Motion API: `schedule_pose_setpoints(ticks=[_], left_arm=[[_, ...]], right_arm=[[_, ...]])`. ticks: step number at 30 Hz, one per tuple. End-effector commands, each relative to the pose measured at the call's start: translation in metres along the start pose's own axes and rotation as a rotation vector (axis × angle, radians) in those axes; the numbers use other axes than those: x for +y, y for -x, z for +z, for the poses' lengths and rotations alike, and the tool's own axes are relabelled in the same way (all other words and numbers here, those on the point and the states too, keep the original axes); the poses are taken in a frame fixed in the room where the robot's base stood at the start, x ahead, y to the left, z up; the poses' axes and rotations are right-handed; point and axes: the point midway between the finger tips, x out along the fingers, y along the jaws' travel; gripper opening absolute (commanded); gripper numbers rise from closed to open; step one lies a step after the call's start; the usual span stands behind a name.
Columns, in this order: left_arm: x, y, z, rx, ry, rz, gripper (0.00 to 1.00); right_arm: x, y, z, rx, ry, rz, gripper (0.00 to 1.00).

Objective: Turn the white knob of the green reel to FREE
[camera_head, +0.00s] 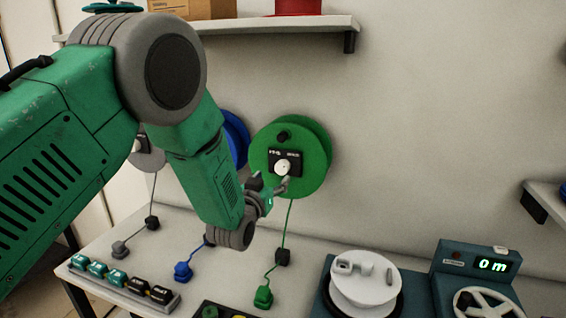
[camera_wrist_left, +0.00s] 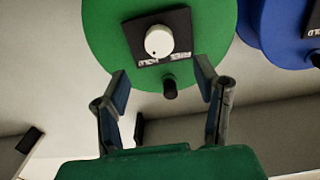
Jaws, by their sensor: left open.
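The green reel (camera_head: 312,140) hangs on the back wall, its disc facing the room. Its white knob (camera_head: 288,166) sits on a black plate (camera_head: 276,155) lettered FREE and HOLD, with FREE on the left in the head view. The knob (camera_wrist_left: 159,41) also shows in the left wrist view, which is upside down; a small dark mark on it lies near the lettering, seemingly toward HOLD. My left gripper (camera_head: 270,185) is open and empty just in front of the reel, close to the knob. In the left wrist view its fingers (camera_wrist_left: 164,80) are spread short of the knob, not touching it.
A blue reel (camera_head: 235,138) hangs just left of the green one. A green cord runs down to a green plug (camera_head: 263,297) on the bench. A black peg (camera_wrist_left: 170,89) juts from the green reel. A shelf (camera_head: 270,26) is above; a white spool (camera_head: 362,288) stands lower right.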

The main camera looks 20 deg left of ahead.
Motion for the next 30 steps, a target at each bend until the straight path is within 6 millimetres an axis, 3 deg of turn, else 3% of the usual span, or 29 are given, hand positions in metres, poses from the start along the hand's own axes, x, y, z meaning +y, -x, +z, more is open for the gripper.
schedule_pose_setpoints(ticks=[6, 12, 18, 28, 30], left_arm=[[0.0, -0.045, -0.001, 0.0, 0.0, 0.0, 0.56], [0.0, -0.073, -0.001, 0.001, -0.001, 0.0, 0.56], [0.0, -0.088, 0.0, -0.001, -0.001, 0.0, 0.56], [0.0, -0.09, 0.0, -0.002, 0.0, 0.0, 0.56], [0.0, -0.09, 0.0, -0.002, 0.0, 0.0, 0.31]], right_arm=[[0.0, 0.011, -0.001, 0.002, 0.0, 0.0, 0.4], [0.0, 0.015, -0.002, 0.002, 0.0, 0.0, 0.4], [0.0, 0.017, -0.002, 0.002, 0.0, 0.0, 0.4], [0.0, 0.017, -0.002, 0.002, 0.0, 0.0, 0.4], [0.0, 0.017, -0.002, 0.002, 0.0, 0.0, 0.4]])
